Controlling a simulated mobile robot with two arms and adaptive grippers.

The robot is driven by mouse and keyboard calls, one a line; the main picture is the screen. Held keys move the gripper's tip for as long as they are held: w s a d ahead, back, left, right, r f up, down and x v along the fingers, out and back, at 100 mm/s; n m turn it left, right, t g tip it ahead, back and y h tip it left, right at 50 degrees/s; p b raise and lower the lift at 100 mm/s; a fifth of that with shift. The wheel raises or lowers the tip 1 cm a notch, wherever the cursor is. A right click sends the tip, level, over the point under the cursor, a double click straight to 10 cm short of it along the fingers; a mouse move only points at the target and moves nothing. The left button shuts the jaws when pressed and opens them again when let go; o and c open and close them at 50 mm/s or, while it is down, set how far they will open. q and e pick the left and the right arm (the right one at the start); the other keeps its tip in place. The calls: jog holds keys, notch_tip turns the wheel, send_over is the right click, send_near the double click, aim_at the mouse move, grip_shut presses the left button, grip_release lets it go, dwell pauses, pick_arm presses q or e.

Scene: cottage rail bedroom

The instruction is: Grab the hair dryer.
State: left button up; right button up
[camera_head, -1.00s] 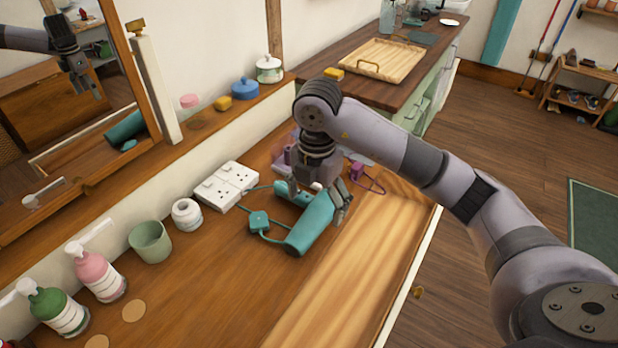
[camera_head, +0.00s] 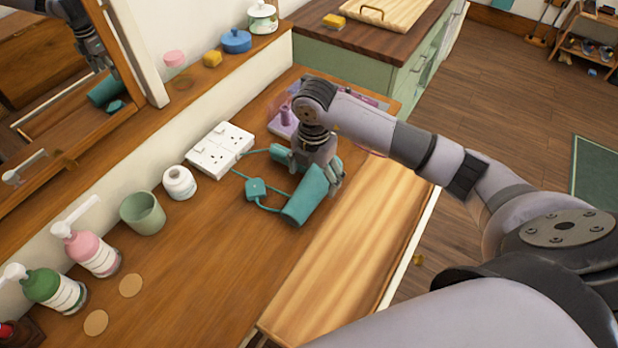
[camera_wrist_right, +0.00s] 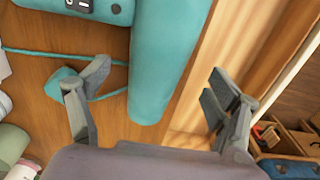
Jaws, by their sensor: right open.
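The teal hair dryer (camera_head: 306,196) lies on the wooden vanity top, its cord running to a small teal plug block (camera_head: 256,190). My right gripper (camera_head: 314,178) is directly over the dryer, pointing down, and partly hides it. In the right wrist view the dryer barrel (camera_wrist_right: 162,60) runs between the two spread fingers of the right gripper (camera_wrist_right: 160,72). The fingers are open, one on each side of the barrel, with visible gaps. I cannot tell their exact height over the top. My left gripper is not in view.
A white socket strip (camera_head: 220,150), white jar (camera_head: 179,183), green cup (camera_head: 143,213) and pump bottles (camera_head: 92,250) stand left of the dryer. A purple item (camera_head: 286,122) lies behind my gripper. The front wood strip (camera_head: 345,260) is clear. A mirror (camera_head: 60,90) reflects my arm.

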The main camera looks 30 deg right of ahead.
jog(key=shift+f, duration=0.5)
notch_tip(320, 180, down, 5)
jog(key=shift+w+d+r+p, duration=0.1)
jog(key=shift+w+r+p, duration=0.1)
jog(key=shift+p, duration=0.4)
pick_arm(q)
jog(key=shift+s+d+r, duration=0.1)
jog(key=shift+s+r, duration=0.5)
pick_arm(e)
jog(key=shift+c, duration=0.6)
jog(key=c, duration=0.5)
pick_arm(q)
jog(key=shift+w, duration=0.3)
pick_arm(e)
jog(key=c, duration=1.1)
